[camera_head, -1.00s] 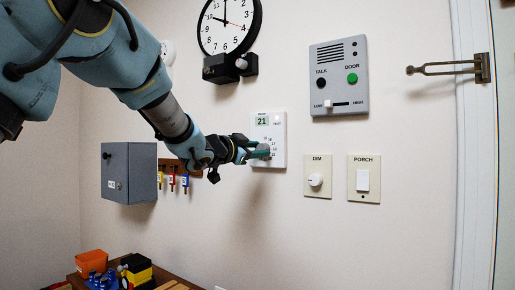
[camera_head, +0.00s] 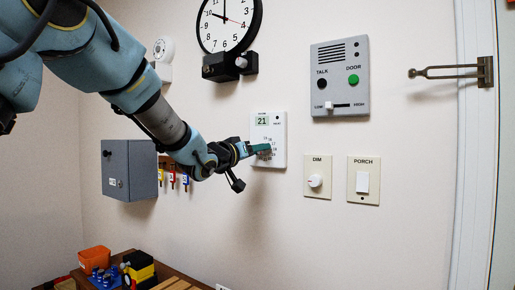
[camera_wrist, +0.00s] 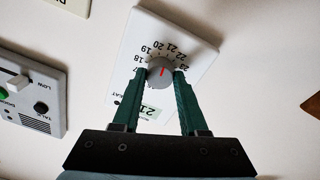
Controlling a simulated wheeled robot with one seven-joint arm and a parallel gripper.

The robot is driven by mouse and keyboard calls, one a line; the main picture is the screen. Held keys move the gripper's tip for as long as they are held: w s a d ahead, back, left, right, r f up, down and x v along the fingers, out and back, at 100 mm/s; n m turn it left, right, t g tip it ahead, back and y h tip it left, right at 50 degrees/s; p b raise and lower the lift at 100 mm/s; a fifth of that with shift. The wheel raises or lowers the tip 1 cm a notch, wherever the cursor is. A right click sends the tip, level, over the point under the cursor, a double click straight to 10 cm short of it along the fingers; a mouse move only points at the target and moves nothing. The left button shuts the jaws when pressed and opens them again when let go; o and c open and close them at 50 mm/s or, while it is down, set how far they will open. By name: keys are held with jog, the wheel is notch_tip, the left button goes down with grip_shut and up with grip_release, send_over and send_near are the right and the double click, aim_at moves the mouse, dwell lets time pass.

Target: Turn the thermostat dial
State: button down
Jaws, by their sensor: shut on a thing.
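The thermostat (camera_head: 278,122) is a white wall box with a small display reading 21. In the wrist view its white plate (camera_wrist: 196,48) shows a grey round dial (camera_wrist: 160,77) with a red pointer mark and a ring of numbers around it. My gripper (camera_head: 268,149) is at the thermostat's lower front. In the wrist view the green fingers of my gripper (camera_wrist: 167,84) sit on either side of the dial and are shut on it. In the head view the dial is hidden behind the fingers.
A dimmer plate (camera_head: 318,191) and a porch switch (camera_head: 363,180) are to the right. A grey intercom (camera_head: 340,78) is above right. A clock (camera_head: 229,22) hangs above. A grey box (camera_head: 129,170) and hanging keys are to the left.

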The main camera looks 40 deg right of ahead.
jog(key=n+p, duration=0.1)
jog(key=n, duration=0.4)
jog(key=n+t+p, duration=0.1)
jog(key=n, duration=0.5)
jog(key=shift+y, duration=0.3)
jog(key=shift+f, duration=0.1)
jog(key=shift+c, duration=2.2)
grip_release()
jog(key=b+v, duration=0.3)
jog(key=v, duration=0.8)
